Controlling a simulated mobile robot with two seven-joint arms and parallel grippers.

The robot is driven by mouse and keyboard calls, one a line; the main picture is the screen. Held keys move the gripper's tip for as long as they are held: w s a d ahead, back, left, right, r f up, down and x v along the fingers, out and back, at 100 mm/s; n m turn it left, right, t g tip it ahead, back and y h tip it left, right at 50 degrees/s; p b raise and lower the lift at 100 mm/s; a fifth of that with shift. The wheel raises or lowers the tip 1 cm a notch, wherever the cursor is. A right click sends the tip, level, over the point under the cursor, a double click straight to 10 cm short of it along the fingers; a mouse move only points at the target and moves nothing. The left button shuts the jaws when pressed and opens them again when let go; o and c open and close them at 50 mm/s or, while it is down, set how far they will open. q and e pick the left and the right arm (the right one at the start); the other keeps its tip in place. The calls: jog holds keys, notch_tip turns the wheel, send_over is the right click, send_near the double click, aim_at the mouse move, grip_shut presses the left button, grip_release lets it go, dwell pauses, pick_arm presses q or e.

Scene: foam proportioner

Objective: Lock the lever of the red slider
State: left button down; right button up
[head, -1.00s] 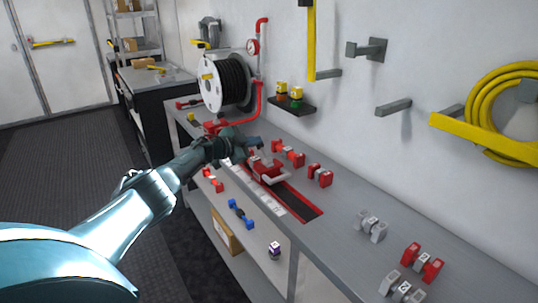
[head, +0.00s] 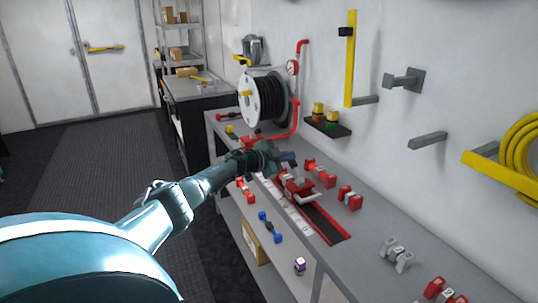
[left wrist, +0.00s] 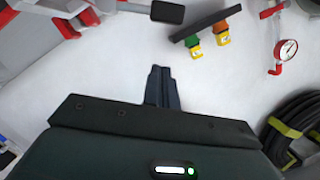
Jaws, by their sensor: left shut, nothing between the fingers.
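The red slider (head: 299,188) sits on a dark, red-edged track (head: 326,222) set in the grey bench. A pale grey bar, possibly its lever, shows at the slider; my gripper partly hides that area, so I cannot tell the lever's position. My left gripper (head: 290,160) is just above and behind the slider. In the left wrist view its fingers (left wrist: 161,86) are shut together with nothing between them. Red and grey parts show at that view's upper left, cut by the edge. Whether the gripper touches the slider is not clear. My right gripper is out of view.
Red blocks (head: 349,198) and grey blocks (head: 397,254) stand along the bench right of the track. A hose reel (head: 263,99), a gauge (head: 292,67) and a small black shelf (head: 328,126) are behind. A blue part (head: 269,228) lies on the lower shelf.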

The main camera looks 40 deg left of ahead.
pick_arm(q)
jog(key=v, duration=0.8)
jog(key=shift+a, duration=0.1)
dwell(0.3)
jog(key=s+d+f+n+g+y, duration=0.1)
jog(key=s+d+f+n, duration=0.15)
jog(key=d+f, duration=0.4)
jog(key=s+d+f+n+y, duration=0.1)
jog(key=s+d+f, duration=0.25)
jog(key=d, duration=0.55)
jog(key=s+d+f+n+g+y, duration=0.1)
jog(key=s+d+f+n+y, duration=0.2)
jog(key=d, duration=0.5)
jog(key=s+d+f+n+g+h, duration=0.1)
jog(key=s+d+g, duration=0.2)
jog(key=s, duration=0.6)
jog(key=s+d+n+g, duration=0.1)
jog(key=s+d+g, duration=0.15)
jog(key=s, duration=0.75)
jog(key=s+d+f+g+h, duration=0.15)
jog(key=s+g, duration=0.25)
jog(key=s, duration=0.5)
jog(key=w+d+f+t+h, duration=0.1)
jog(key=w+d+f+t, duration=0.4)
jog(key=f, duration=0.4)
jog(key=shift+d+f+t+h, duration=0.35)
jog(key=shift+d+t, duration=0.15)
jog(key=shift+t, duration=0.05)
